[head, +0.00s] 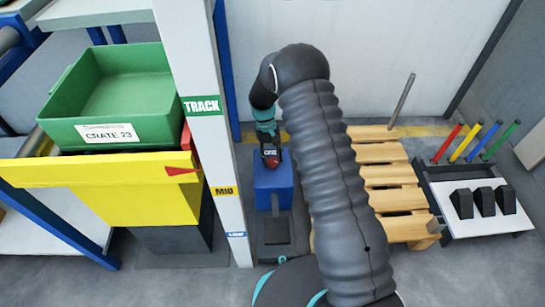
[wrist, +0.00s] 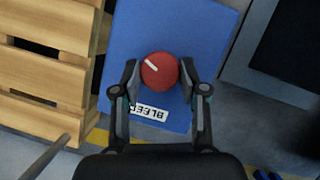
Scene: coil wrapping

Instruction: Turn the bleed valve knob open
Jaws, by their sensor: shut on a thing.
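The red bleed valve knob (wrist: 159,71) is round, with a white pointer line that runs toward the upper left of its face in the wrist view. It sits on top of a blue box (wrist: 175,25) with a white BLEED label (wrist: 151,113), which reads upside down. My gripper (wrist: 160,75) has one finger on each side of the knob and is shut on it. In the head view my gripper (head: 270,152) points down over the blue box (head: 273,188). The knob is mostly hidden there behind the gripper.
A pallet (head: 395,190) stands right of the box, with a grey rod (head: 402,101) beyond. A white post (head: 200,85) marked TRACK stands left, beside a green crate (head: 115,90) on a yellow carrier (head: 120,185). A rack with coloured handles (head: 480,200) is at far right.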

